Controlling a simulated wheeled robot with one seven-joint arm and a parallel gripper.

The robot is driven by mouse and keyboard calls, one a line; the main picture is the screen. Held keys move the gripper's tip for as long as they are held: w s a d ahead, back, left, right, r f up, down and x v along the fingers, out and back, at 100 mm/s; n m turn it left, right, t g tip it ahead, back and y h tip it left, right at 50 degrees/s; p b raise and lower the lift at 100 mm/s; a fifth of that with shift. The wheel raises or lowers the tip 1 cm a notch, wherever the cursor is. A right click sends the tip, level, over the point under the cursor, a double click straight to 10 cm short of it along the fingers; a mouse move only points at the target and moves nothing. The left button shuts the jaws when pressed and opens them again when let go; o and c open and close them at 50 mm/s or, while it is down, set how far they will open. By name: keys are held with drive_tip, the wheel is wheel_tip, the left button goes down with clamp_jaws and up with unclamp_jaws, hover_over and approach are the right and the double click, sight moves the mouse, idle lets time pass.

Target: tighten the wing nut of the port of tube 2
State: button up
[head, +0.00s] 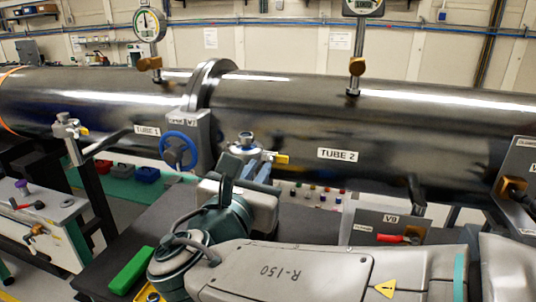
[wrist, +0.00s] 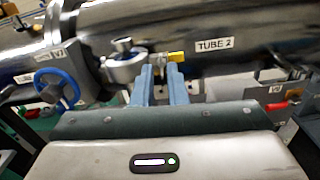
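Tube 2 (head: 430,135) is a large dark steel pipe with a "TUBE 2" label; it also shows in the wrist view (wrist: 235,30). Its port (head: 245,146) is a silver clamped fitting with a dark round top, left of the label; it shows in the wrist view too (wrist: 122,66). A yellow piece (wrist: 177,57) on a short stem sticks out of the port's right side. It looks like the wing nut, but its shape is unclear. My gripper (wrist: 159,72) has two blue fingers with a gap between them, empty. In the wrist view the fingertips appear just below the stem; contact cannot be told.
A blue handwheel valve (head: 179,150) stands left of the port. Tube 1 (head: 90,98) has a similar port (head: 67,127). Gauges (head: 149,25) rise above the tubes. A V9 box (head: 390,225) with a red handle is below tube 2. A green block (head: 131,270) lies on the dark bench.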

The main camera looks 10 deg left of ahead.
sight(268, 156)
drive_tip(key=shift+w+d+p, duration=0.15)
drive_tip(key=shift+w, duration=1.25)
drive_tip(key=shift+w+d+p, duration=0.1)
drive_tip(key=shift+w+p, duration=0.05)
drive_tip(key=shift+w, duration=1.2)
clamp_jaws()
